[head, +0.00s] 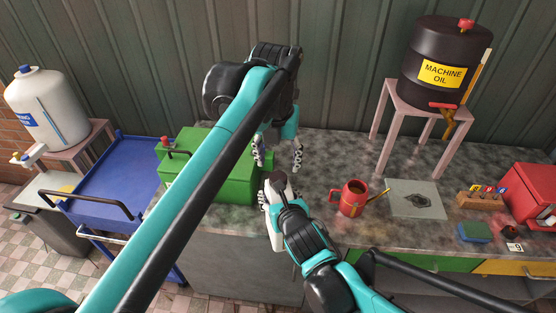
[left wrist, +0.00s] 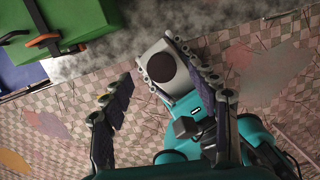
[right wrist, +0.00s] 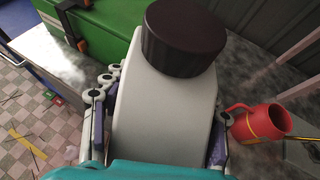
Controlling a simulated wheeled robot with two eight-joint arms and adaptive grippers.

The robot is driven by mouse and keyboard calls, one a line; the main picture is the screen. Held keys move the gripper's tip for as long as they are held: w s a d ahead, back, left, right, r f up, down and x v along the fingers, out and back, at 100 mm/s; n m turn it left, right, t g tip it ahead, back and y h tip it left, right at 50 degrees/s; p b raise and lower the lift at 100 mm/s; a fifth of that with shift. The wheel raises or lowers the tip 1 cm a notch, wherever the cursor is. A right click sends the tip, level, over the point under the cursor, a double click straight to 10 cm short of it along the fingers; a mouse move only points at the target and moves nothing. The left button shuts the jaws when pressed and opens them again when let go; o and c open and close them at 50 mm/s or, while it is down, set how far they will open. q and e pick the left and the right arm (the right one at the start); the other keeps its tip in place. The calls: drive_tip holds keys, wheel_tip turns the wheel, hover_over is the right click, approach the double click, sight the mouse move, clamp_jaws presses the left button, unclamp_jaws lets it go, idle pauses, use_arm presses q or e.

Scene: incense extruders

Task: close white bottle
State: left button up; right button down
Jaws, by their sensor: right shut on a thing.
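The white bottle (right wrist: 165,110) stands between the fingers of my right gripper (head: 280,203), which is shut on it. A dark brown round cap (right wrist: 183,38) sits on the bottle's top in the right wrist view. In the left wrist view I look down on the cap (left wrist: 160,67) and the bottle's pale shoulder (left wrist: 153,47). How tightly the cap sits I cannot tell. My left gripper (head: 278,163) is open and empty, its fingers pointing down just above and behind the bottle in the head view. Its spread fingers also show in the left wrist view.
A green box (head: 210,180) stands left of the bottle on the grey counter (head: 325,150). A red mug (head: 350,198) stands to its right. A black machine oil barrel (head: 440,65) on a stand is at the back right. A blue cart (head: 115,180) and white tank (head: 45,110) are left.

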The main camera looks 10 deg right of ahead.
use_arm(q)
drive_tip(key=n, duration=0.6)
drive_tip(key=shift+r+n, duration=0.25)
drive_tip(key=shift+n, duration=0.15)
drive_tip(key=n, duration=0.7)
drive_tip(key=shift+r, duration=0.2)
drive_tip(key=n, duration=0.7)
drive_tip(key=shift+r+n+g, duration=0.2)
drive_tip(key=shift+n+g, duration=0.1)
drive_tip(key=n, duration=0.5)
drive_tip(key=shift+r, duration=0.15)
drive_tip(key=n, duration=0.5)
drive_tip(key=shift+r, duration=0.15)
drive_tip(key=n, duration=0.7)
drive_tip(key=shift+r+g, duration=0.2)
drive_tip(key=shift+g, duration=0.1)
drive_tip(key=n, duration=0.7)
drive_tip(key=shift+r+y, duration=0.2)
drive_tip(key=shift+y, duration=0.1)
drive_tip(key=n, duration=0.5)
drive_tip(key=shift+r, duration=0.15)
